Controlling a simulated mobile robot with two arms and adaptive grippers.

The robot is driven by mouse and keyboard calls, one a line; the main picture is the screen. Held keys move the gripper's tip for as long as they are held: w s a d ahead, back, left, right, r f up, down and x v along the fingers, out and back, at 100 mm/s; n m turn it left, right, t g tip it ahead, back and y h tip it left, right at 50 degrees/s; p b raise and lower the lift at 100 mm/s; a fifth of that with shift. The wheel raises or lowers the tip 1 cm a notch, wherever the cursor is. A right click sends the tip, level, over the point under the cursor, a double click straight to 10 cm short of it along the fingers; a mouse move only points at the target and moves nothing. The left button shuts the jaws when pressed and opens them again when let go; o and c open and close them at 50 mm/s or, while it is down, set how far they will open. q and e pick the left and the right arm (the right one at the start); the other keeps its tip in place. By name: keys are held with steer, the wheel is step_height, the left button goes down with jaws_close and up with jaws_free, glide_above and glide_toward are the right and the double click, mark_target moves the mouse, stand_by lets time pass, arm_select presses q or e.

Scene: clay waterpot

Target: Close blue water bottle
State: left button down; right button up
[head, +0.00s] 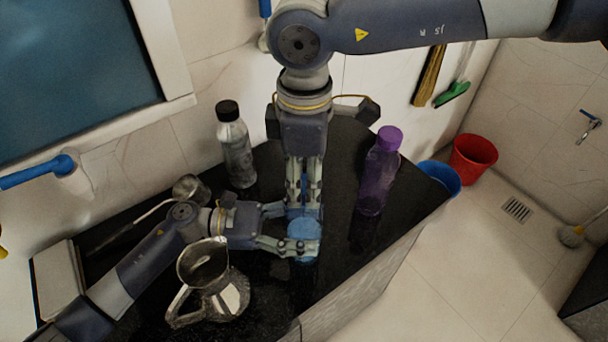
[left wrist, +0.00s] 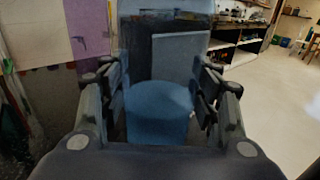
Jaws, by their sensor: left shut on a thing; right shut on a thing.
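The blue water bottle (head: 304,229) stands on the black counter, largely hidden by my grippers. My left gripper (head: 291,240) comes in from the left and is shut around the bottle's body. In the left wrist view the blue bottle (left wrist: 157,112) fills the gap between the fingers of my left gripper (left wrist: 160,105). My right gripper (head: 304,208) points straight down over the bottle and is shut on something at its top. Its fingers hide the cap and the bottle's mouth, so I cannot tell whether the cap is seated.
A metal pitcher (head: 226,299) stands close to my left arm. A clear bottle with a black cap (head: 236,151) stands at the back, and a purple bottle (head: 377,178) stands to the right. Red (head: 473,158) and blue (head: 441,177) buckets are on the floor beyond the counter's right end.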

steer(key=o, duration=0.7)
steer(key=shift+r, duration=0.1)
steer(key=shift+r, duration=2.2)
